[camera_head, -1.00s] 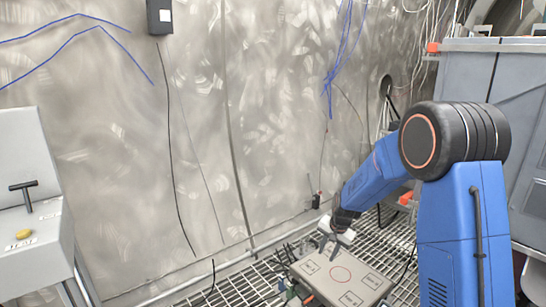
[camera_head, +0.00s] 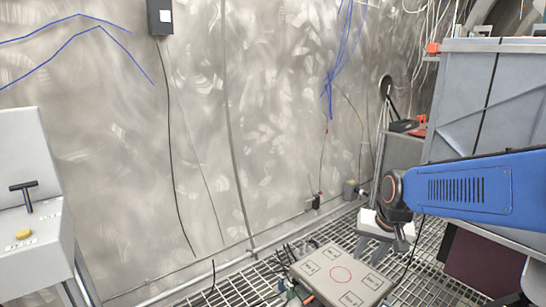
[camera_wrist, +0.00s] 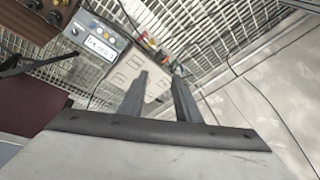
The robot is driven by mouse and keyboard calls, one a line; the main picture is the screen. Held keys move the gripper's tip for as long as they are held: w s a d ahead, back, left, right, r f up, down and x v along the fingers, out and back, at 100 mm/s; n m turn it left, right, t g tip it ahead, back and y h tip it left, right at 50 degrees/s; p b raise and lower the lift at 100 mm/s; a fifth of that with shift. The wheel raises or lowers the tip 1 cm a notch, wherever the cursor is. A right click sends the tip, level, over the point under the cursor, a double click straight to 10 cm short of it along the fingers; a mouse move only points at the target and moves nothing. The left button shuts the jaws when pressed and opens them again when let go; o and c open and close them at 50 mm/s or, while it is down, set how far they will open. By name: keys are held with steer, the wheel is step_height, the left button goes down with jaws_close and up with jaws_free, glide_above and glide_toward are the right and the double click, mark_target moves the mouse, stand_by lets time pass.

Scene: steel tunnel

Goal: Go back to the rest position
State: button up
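My gripper (camera_head: 368,256) hangs in the air right of the flat panel, with its fingers pointing down. In the wrist view my gripper (camera_wrist: 160,84) shows two dark fingers apart with nothing between them. The flat grey panel (camera_head: 322,268) lies low on the grating, with a red circle and several marked rectangles on top. In the wrist view the panel (camera_wrist: 128,66) lies beyond the fingers, partly hidden by them.
A grey console (camera_head: 28,150) with a black T-handle (camera_head: 22,190) and a yellow button (camera_head: 25,233) stands at the left. Grey cabinets (camera_head: 475,95) stand at the right. The wrist view shows a box with a display (camera_wrist: 98,45). Metal grating (camera_head: 240,285) covers the floor.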

steer(key=s+d+r+n, duration=0.1)
steer(key=s, duration=0.9)
steer(key=s+d+r+n+t+h, duration=0.1)
steer(key=s+d+n, duration=0.1)
steer(key=s, duration=0.9)
steer(key=shift+d, duration=0.1)
stand_by(0.7)
